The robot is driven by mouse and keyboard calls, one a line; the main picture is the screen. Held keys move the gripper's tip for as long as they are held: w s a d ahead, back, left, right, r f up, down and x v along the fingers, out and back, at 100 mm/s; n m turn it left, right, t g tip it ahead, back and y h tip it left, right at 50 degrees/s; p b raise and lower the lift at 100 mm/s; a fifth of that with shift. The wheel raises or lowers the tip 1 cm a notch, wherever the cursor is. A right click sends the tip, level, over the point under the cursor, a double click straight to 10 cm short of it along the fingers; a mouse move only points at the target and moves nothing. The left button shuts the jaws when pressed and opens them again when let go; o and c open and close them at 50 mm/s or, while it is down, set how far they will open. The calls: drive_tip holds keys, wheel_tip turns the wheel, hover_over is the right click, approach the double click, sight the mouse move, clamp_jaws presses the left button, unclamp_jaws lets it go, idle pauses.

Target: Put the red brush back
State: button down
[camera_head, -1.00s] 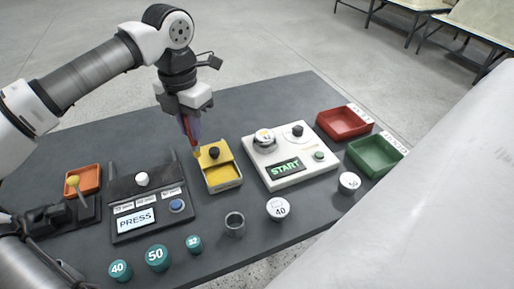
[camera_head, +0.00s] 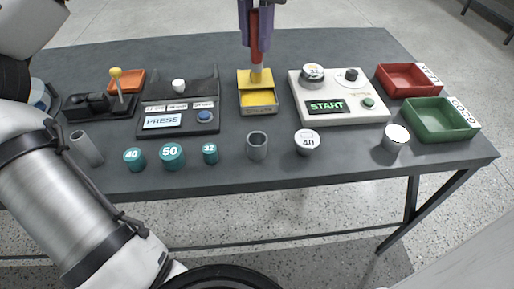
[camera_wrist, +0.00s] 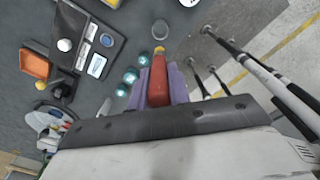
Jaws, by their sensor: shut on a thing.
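My gripper (camera_head: 254,28) is shut on the red brush (camera_head: 254,40), with its purple fingers on both sides of the handle. The brush hangs upright with its yellow tip down, in front of or over the back of the yellow box (camera_head: 257,102); whether the tip touches the box I cannot tell. In the wrist view my gripper (camera_wrist: 165,80) holds the red brush (camera_wrist: 158,80), its yellow tip pointing away from the palm. The yellow box is not clearly visible in the wrist view.
Left of the yellow box stands the dark press unit (camera_head: 178,118); right of it, the white START unit (camera_head: 340,108). Red (camera_head: 408,80) and green (camera_head: 440,118) trays are at the right. A grey cup (camera_head: 257,145), a white-topped 40 piece (camera_head: 308,141) and teal weights (camera_head: 172,155) line the front.

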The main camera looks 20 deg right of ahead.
sight(256, 62)
wheel_tip(256, 62, down, 19)
drive_tip(key=shift+f, duration=0.1)
idle(0.3)
drive_tip(key=shift+f, duration=0.15)
drive_tip(key=c, duration=1.3)
unclamp_jaws()
wheel_tip(256, 62, up, 12)
drive_tip(key=shift+r, duration=0.2)
